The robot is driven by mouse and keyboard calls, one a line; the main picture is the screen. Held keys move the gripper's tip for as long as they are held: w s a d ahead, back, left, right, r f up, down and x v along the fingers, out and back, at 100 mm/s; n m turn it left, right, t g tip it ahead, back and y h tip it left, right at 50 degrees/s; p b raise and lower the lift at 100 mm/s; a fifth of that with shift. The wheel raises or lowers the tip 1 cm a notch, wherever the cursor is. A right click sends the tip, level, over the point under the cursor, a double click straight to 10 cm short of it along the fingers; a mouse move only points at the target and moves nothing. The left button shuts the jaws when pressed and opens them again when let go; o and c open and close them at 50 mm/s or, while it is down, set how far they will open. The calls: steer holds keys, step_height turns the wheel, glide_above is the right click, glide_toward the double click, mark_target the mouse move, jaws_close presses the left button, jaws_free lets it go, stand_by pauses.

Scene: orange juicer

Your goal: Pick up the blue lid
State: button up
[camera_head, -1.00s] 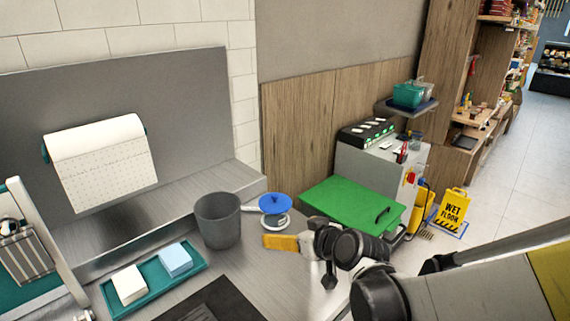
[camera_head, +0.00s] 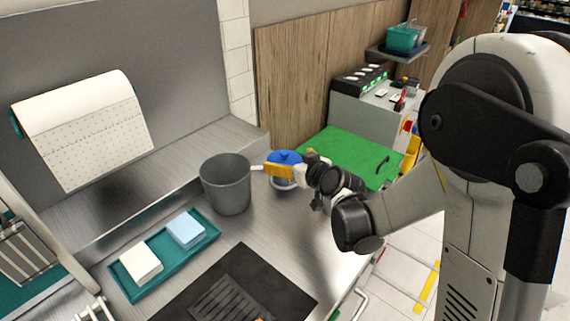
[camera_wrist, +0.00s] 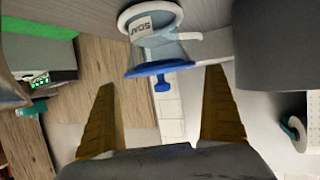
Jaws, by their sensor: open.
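In the wrist view the blue lid (camera_wrist: 158,70) appears as a wide disc with a small knob pointing toward my gripper. My gripper (camera_wrist: 160,80) is open and empty, with one yellow finger on each side of the lid's knob in the picture. In the head view my gripper (camera_head: 277,171) overlaps the lid's front. I cannot tell if they touch.
The grey bucket (camera_head: 227,186) stands close on the left of the lid. A green board (camera_head: 350,154) lies to the right. A dark grate (camera_head: 228,303) is at the front. Bare counter lies between.

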mark_target(286, 158)
steer(key=x, duration=0.3)
steer(key=shift+f+b, duration=0.2)
steer(key=shift+b, duration=0.15)
steer(key=shift+r, duration=0.1)
steer(key=c, duration=0.6)
steer(key=shift+r, duration=0.1)
